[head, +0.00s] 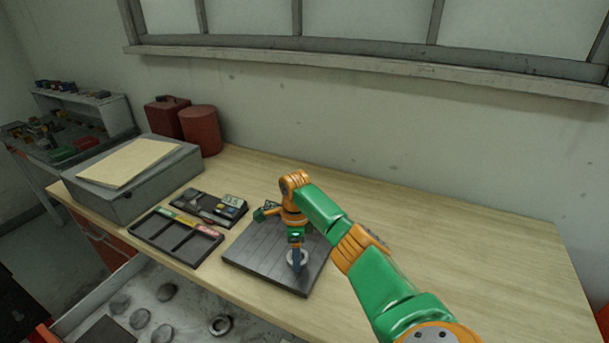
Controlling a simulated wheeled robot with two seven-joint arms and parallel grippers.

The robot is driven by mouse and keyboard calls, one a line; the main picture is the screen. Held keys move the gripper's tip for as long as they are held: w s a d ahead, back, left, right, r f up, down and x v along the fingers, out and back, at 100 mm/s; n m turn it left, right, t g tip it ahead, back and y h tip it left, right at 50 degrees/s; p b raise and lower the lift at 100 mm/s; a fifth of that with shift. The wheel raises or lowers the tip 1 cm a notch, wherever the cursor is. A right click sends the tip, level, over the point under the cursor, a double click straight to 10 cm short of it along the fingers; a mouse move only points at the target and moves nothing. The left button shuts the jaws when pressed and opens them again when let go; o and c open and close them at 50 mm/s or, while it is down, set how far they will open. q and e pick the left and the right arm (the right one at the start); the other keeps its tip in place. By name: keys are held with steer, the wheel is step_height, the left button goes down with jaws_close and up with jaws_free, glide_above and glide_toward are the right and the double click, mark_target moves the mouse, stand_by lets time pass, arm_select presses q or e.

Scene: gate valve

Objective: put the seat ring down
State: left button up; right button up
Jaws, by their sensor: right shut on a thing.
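My right gripper (296,262) points down over the dark board (257,259) at the front of the bench. It is shut on the seat ring (304,258), a small light-grey ring at its fingertips near the board's right side. The fingers hide part of the ring. I cannot tell whether the ring touches the board or is held just above it. My left gripper is not in view.
A dark divided tray (176,237) and a dark case of small parts (208,207) lie left of the board. A grey box (127,177) stands farther left, with red containers (200,131) behind. An open drawer below holds round parts, including another ring (220,325). The bench's right side is clear.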

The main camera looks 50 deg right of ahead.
steer(key=o, duration=1.2)
steer(key=shift+s+d, duration=0.1)
steer(key=shift+s, duration=0.05)
steer(key=o, duration=0.3)
steer(key=shift+a, duration=0.2)
steer(key=shift+o, duration=0.3)
steer(key=shift+w+a+r, duration=0.2)
steer(key=shift+w+a, duration=0.1)
steer(key=shift+a, duration=0.2)
steer(key=shift+d+r, duration=0.15)
steer(key=shift+r, duration=0.1)
steer(key=r, duration=0.2)
steer(key=r+b, duration=0.1)
steer(key=r, duration=0.1)
steer(key=r+b, duration=0.1)
steer(key=r, duration=0.1)
steer(key=shift+d, duration=0.25)
arm_select(q)
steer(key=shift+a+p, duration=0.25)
steer(key=shift+p, duration=0.75)
arm_select(e)
step_height(320, 180, up, 5)
steer(key=shift+s+a+r, duration=0.1)
steer(key=shift+s+r, duration=0.05)
steer(key=shift+r, duration=0.05)
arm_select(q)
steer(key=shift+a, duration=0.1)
arm_select(e)
steer(key=shift+a+f, duration=0.1)
steer(key=shift+f, duration=0.05)
